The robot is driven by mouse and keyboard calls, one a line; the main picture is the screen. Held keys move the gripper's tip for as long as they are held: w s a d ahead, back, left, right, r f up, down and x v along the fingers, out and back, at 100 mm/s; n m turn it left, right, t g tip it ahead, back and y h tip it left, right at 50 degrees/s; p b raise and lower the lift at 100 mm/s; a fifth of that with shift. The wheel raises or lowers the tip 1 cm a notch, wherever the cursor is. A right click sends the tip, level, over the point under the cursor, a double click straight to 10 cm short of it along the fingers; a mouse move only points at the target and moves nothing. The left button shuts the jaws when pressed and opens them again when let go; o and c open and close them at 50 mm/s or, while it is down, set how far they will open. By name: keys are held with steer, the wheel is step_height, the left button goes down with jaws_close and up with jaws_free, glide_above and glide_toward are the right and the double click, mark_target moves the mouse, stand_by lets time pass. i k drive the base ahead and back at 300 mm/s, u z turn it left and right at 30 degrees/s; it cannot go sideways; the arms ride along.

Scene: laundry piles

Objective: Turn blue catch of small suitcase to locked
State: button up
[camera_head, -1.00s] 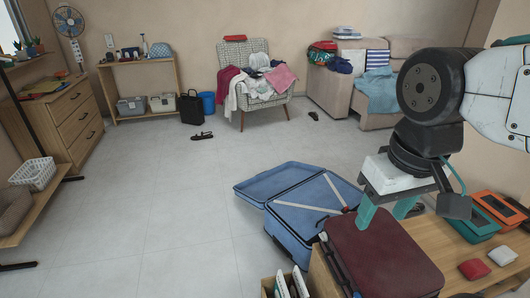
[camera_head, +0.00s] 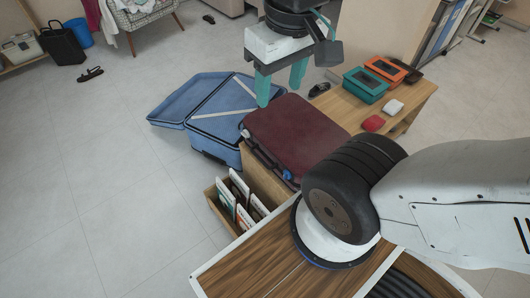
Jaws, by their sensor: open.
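The small dark red suitcase (camera_head: 297,130) lies flat and closed on a wooden table. Its handle side faces the lower left. Another small fitting (camera_head: 287,175) sits near the other end of that side. My gripper (camera_head: 279,97) has two teal fingers, spread apart and pointing down, with nothing between them. It is above or just behind the suitcase's far left edge; I cannot tell the exact gap.
A large open blue suitcase (camera_head: 215,105) lies on the floor left of the table. A box of folders (camera_head: 232,205) stands in front of the table. Teal (camera_head: 366,84) and orange (camera_head: 385,69) boxes and red (camera_head: 374,123) and white (camera_head: 394,107) items lie to the right.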

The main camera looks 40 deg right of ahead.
mark_target(287, 174)
steer(key=k, duration=0.5)
steer(key=u, duration=2.1)
steer(key=k, duration=0.85)
steer(key=z, duration=1.05)
steer(key=i, duration=0.5)
